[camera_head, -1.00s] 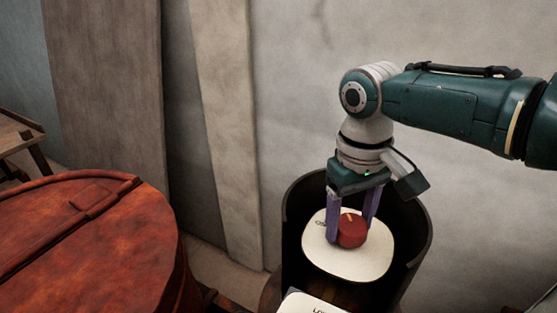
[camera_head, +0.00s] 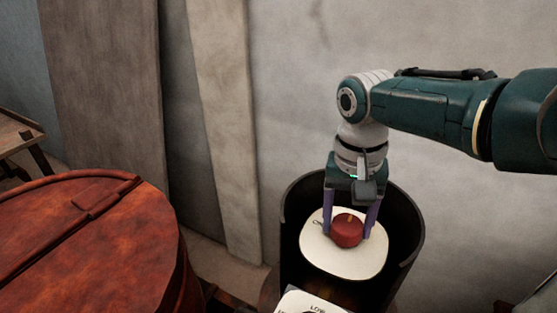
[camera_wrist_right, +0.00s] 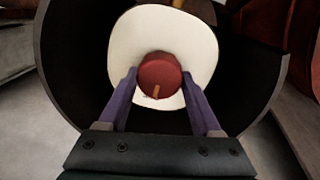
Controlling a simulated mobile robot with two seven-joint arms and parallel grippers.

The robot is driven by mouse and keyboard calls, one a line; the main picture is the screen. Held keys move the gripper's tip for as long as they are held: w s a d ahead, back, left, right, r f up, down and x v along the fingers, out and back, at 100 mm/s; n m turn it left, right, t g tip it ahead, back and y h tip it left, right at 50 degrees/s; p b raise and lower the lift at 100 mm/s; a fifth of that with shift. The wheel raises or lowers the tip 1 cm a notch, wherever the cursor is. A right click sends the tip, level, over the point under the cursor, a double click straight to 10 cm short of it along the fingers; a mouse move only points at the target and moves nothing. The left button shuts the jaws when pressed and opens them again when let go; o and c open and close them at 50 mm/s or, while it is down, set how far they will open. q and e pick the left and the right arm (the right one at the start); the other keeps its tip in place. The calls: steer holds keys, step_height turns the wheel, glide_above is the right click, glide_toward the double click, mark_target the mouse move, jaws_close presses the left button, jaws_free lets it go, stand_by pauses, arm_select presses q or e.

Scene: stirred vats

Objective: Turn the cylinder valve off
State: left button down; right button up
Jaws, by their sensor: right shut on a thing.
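The cylinder valve is a round red knob (camera_head: 347,230) with a pale tan mark, set over a white plate (camera_head: 327,258) inside a dark open-fronted shroud. In the right wrist view the knob (camera_wrist_right: 160,75) sits between the two purple fingers, its mark toward the gripper. My right gripper (camera_head: 350,232) points down from above, its fingers shut on the knob's sides. Lettering at the plate's left edge is partly hidden by a finger. My left gripper is not in view.
The dark curved shroud (camera_head: 408,240) rises close around the gripper. A second white plate (camera_head: 300,303) with "LOW" lettering lies just in front. A large rusty-red vat lid (camera_head: 90,235) stands at left. A wooden table (camera_head: 15,137) is at the far left, and a wall is behind.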

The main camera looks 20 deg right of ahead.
mark_target(346, 222)
stand_by(0.4)
steer(key=o, duration=1.4)
steer(key=shift+r, duration=0.15)
steer(key=shift+r+p, duration=0.3)
steer(key=shift+r, duration=0.05)
step_height(346, 222, up, 8)
steer(key=shift+w+a+r+p, duration=0.1)
steer(key=shift+w+p, duration=0.05)
steer(key=shift+p, duration=0.9)
steer(key=shift+r, duration=0.4)
